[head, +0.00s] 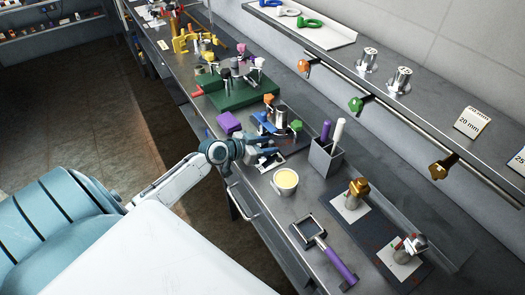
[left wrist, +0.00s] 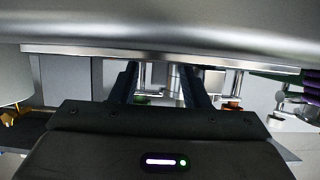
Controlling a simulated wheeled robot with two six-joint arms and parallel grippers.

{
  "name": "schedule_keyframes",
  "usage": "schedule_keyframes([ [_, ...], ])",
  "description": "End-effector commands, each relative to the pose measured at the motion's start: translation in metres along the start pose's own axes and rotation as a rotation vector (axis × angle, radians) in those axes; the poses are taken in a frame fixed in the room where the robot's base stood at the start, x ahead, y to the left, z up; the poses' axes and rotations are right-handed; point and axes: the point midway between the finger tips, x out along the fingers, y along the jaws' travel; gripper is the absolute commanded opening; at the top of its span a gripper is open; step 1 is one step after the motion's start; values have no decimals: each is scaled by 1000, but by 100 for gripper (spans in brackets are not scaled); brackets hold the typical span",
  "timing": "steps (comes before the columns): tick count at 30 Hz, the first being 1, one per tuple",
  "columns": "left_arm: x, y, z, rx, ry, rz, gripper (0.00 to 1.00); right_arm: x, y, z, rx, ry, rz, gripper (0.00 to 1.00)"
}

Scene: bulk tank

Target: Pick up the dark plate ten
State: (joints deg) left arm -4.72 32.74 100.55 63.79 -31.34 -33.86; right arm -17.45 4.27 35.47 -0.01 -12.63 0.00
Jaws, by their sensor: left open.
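I cannot pick out a dark plate marked ten with certainty; no such marking is readable. A small black-and-white plate or card (head: 270,163) lies on the bench just below my left gripper and is partly hidden by it. My left gripper (head: 278,145) reaches in over the bench, open, with its fingers beside a cluster of blue, green and metal parts (head: 268,119). In the left wrist view the two dark fingers (left wrist: 162,85) stand apart, with metal parts behind the gap. I cannot tell if they touch anything. My right gripper is not in view.
A grey holder (head: 325,158) with purple and white handles stands right of the gripper. A cup of yellow stuff (head: 285,181) is in front. A purple block (head: 229,123) and a green fixture (head: 240,92) lie farther back. A purple-handled tool (head: 338,265) lies nearer.

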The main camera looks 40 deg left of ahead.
Motion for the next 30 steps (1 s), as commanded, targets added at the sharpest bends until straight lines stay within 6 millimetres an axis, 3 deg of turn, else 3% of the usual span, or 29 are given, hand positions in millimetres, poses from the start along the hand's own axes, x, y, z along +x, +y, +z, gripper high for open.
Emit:
schedule_keyframes([
  [2,0,0,0,0,0,0,42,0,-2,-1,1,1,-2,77],
  [6,0,0,0,0,0,0,14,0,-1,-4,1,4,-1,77],
  [9,0,0,0,0,0,0,0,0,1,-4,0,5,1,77],
  [24,-2,0,-3,3,2,0,0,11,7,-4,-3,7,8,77],
  [30,-25,-1,7,4,-5,-1,0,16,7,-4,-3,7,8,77],
])
